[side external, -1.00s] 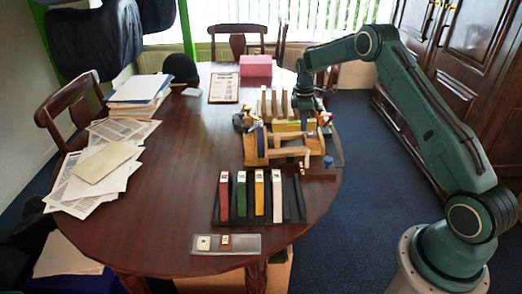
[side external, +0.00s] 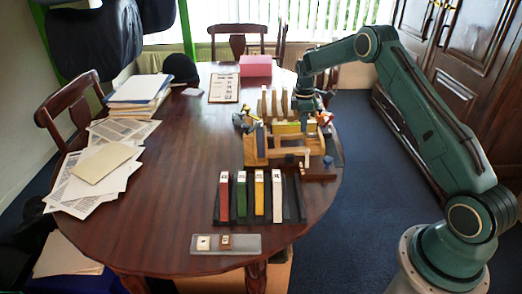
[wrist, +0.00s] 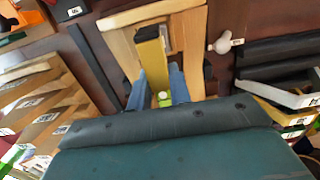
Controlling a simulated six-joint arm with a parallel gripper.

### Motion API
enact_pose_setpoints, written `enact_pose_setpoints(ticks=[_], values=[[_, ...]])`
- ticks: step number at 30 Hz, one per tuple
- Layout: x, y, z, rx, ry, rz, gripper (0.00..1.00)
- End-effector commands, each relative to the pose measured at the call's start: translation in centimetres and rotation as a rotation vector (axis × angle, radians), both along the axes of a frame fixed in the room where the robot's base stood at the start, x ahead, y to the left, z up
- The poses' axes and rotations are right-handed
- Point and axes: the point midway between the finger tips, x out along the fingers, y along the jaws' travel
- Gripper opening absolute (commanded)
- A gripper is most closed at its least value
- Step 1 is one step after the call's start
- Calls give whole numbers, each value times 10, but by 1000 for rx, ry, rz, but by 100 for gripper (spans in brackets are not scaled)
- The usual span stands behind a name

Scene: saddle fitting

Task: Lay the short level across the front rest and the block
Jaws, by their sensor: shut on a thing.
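My gripper (side external: 304,124) is over the wooden fixture near the right side of the table. In the wrist view its two blue fingers (wrist: 160,92) are shut on the yellow short level (wrist: 150,58), which has a bright green spot between the fingers. The level also shows in the side view (side external: 286,128), lying roughly level at the back of the fixture. A pale wooden frame (wrist: 118,40) surrounds the level's far end in the wrist view. I cannot tell which part is the front rest or the block, or whether the level touches them.
A black rack (side external: 250,217) with red, green, yellow and white labelled bars stands in front of the fixture. Upright wooden pieces (side external: 274,104) stand behind it. A grey tray (side external: 212,251) lies at the front edge. Papers (side external: 98,163) lie left; the table's middle is clear.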

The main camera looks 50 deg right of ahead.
Motion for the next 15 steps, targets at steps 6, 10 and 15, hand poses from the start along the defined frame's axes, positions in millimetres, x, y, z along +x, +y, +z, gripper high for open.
enact_pose_setpoints(ticks=[6, 10, 15], values=[[0, 0, 0, -1, -1, 0, 0], [0, 0, 0, -1, -1, 0, 0], [0, 0, 0, -1, -1, 0, 35]])
